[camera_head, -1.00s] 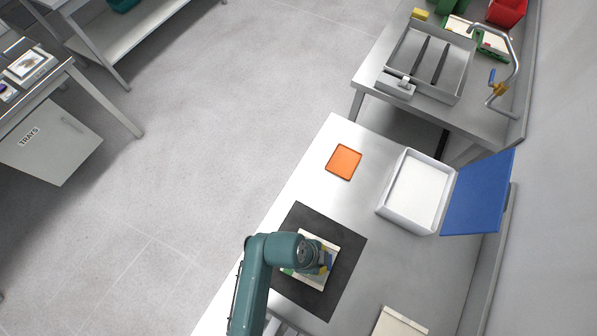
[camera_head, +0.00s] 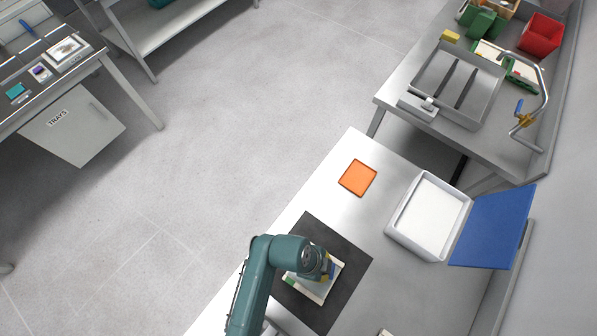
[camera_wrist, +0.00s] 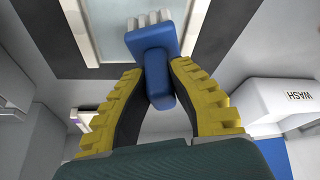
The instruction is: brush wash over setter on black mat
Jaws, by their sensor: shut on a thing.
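My gripper (camera_wrist: 158,82) has yellow and black fingers and is shut on the blue handle of a brush (camera_wrist: 152,45). The brush's pale bristles point away from the fingers, over the setter. The setter (camera_wrist: 105,45) is a pale, flat plate on the black mat (camera_wrist: 230,18). In the head view the setter (camera_head: 318,292) lies on the black mat (camera_head: 352,260), partly covered by my arm and gripper. Whether the bristles touch the setter I cannot tell. A white box marked WASH (camera_wrist: 275,97) shows at the right in the wrist view.
On the same steel bench, an orange tray (camera_head: 358,178) lies beyond the mat. A sink (camera_head: 446,95) is farther back. The bench between mat and orange tray is clear.

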